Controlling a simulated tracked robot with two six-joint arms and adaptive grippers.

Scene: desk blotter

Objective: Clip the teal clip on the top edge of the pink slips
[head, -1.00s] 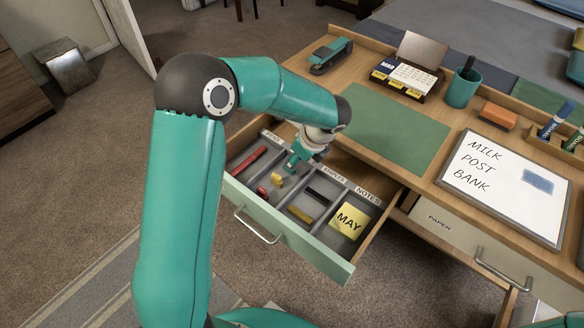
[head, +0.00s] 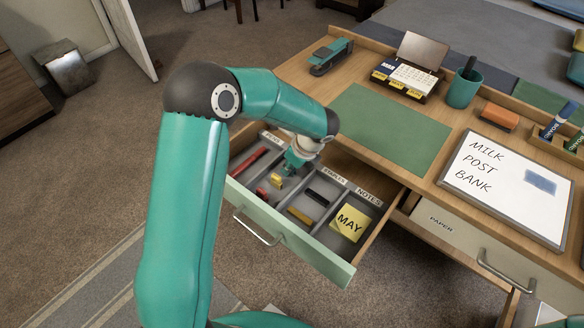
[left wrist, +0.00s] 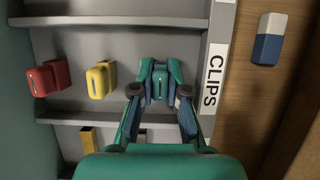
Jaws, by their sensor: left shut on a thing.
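In the left wrist view, the teal clip (left wrist: 160,82) stands in the compartment labelled CLIPS, between the fingertips of my left gripper (left wrist: 160,92). The fingers are closed on its sides. A yellow clip (left wrist: 101,79) and a red clip (left wrist: 48,78) stand to its left in the same compartment. In the head view my left gripper (head: 291,165) is down in the open drawer (head: 288,245), and the arm and fingers hide the teal clip. No pink slips show in either view. My right gripper is out of view.
The drawer's dividers and walls stand close around the gripper. Other compartments hold a yellow MAY note (head: 350,222) and a red pen-like item (head: 248,161). A shut PAPER drawer (head: 455,232) is at the right. The green blotter (head: 390,130) is bare; a whiteboard (head: 507,185) lies beside it.

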